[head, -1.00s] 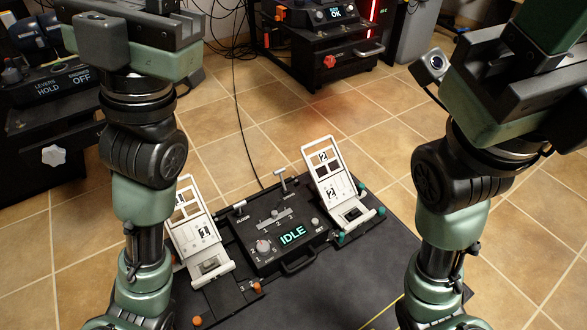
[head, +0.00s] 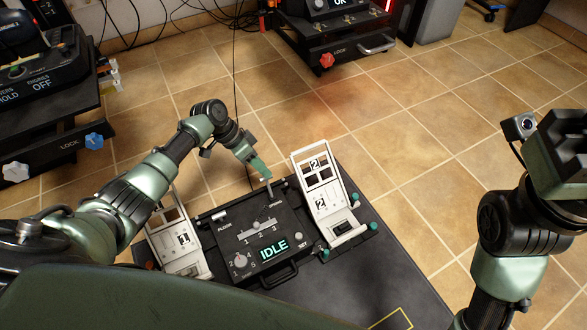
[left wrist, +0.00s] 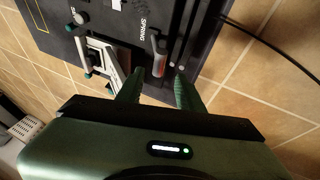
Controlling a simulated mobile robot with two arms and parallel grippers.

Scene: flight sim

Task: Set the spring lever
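The spring lever (head: 268,188) stands at the far edge of the black console (head: 222,222), which shows IDLE. In the left wrist view the lever (left wrist: 159,45) lies beside the printed word SPRING. My left gripper (head: 262,174) is over the lever, its green fingers pointing down. In the left wrist view its two fingers (left wrist: 162,72) are apart, with the lever's end near the gap between them. I cannot tell whether they touch it. My right arm is raised at the right; its gripper is cut off, with no fingers visible.
White panel 2 (head: 317,188) stands tilted right of the lever, close to my left gripper. White panel 1 (head: 187,238) is at the left, partly behind my left arm. A black unit with a red knob (head: 327,60) stands at the back. Tiled floor (head: 430,120) is open at the right.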

